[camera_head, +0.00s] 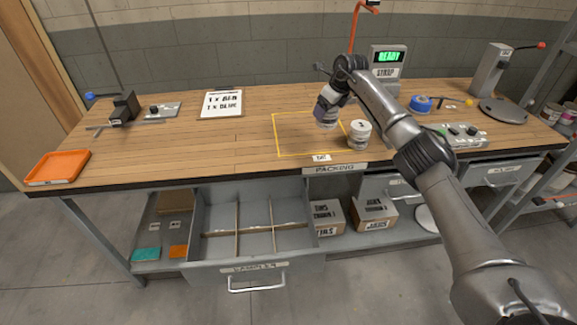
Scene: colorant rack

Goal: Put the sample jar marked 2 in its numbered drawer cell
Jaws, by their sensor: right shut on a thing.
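My right gripper (330,94) is shut on a small jar (326,113) with a white and dark body, held over the yellow-outlined area of the bench. I cannot read its number. A second jar (359,134), white-lidded with a mark on top too small to read surely, stands upright on the bench to the right of it. The open sample drawer (255,268) sticks out below the bench front, left of the gripper. Thin dividers split it into several cells, which look empty; their numbers are not readable. My left gripper is not in view.
A packing label (335,169) marks the bench front edge. An orange tray (57,168), a clipboard (222,103) and a scale (387,68) reading READY are on the bench. Cardboard boxes (375,213) sit on the lower shelf right of the drawer. The bench's left middle is clear.

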